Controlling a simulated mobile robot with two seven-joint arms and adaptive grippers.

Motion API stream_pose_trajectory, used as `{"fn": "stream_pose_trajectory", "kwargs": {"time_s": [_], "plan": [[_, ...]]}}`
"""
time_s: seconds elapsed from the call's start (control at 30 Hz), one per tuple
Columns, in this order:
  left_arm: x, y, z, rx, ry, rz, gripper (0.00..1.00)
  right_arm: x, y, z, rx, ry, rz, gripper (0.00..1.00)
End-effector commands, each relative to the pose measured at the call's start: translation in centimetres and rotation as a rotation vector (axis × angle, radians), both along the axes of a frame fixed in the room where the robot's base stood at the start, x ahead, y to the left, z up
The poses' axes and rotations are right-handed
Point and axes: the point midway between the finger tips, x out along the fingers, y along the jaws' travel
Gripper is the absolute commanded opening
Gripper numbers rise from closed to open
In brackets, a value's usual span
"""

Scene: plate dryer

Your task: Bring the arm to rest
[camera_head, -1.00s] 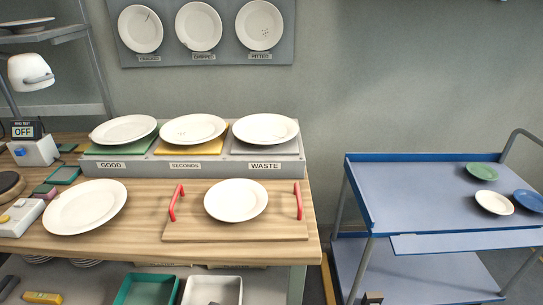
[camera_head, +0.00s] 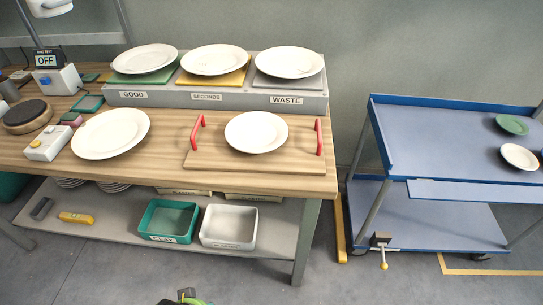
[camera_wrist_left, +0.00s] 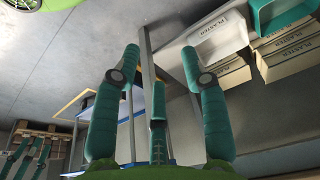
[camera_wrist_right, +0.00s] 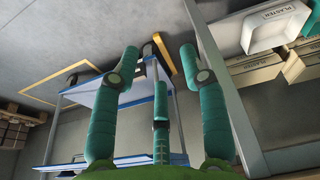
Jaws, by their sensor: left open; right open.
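My left gripper (camera_wrist_left: 159,60) is open and empty in the left wrist view, its green fingers spread. My right gripper (camera_wrist_right: 159,60) is open and empty in the right wrist view. Neither gripper touches anything. In the head view only a small green and dark piece of mine shows at the bottom edge, and both arms are otherwise out of the picture. A white plate (camera_head: 256,132) lies on a wooden board (camera_head: 215,161) with red handles. Another white plate (camera_head: 111,133) lies on the wooden bench (camera_head: 165,143) to its left.
Three plates rest on the GOOD, SECONDS and WASTE stand (camera_head: 230,100). A green tub (camera_head: 168,222) and a white tub (camera_head: 229,227) stand on the lower shelf. A blue cart (camera_head: 445,150) with small plates is at the right. Floor in front is clear.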

Motion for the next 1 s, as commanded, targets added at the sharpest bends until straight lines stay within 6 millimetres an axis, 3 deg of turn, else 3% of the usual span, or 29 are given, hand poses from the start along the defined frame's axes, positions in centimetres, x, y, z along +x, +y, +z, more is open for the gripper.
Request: {"fn": "stream_pose_trajectory", "kwargs": {"time_s": [0.27,0.5,0.6,0.73,0.9,1.0], "plan": [[-3.4,0.3,-12.5,0.006,0.069,-0.012,0.44,-3.4,-0.3,-12.5,-0.005,0.069,0.010,0.44],[-10.4,1.4,-21.5,0.013,0.124,-0.026,0.44,-10.4,-1.4,-21.5,-0.013,0.124,0.024,0.44],[-13.6,2.0,-23.8,0.015,0.143,-0.030,0.44,-13.6,-2.0,-23.8,-0.015,0.143,0.029,0.44],[-16.9,2.6,-25.5,0.019,0.160,-0.035,0.44,-16.9,-2.6,-25.5,-0.018,0.160,0.033,0.44],[-18.8,3.0,-26.2,0.020,0.168,-0.038,0.44,-18.8,-3.0,-26.2,-0.020,0.168,0.036,0.44],[-18.9,3.0,-26.2,0.020,0.168,-0.038,0.44,-18.9,-3.0,-26.2,-0.020,0.169,0.036,0.44]]}}
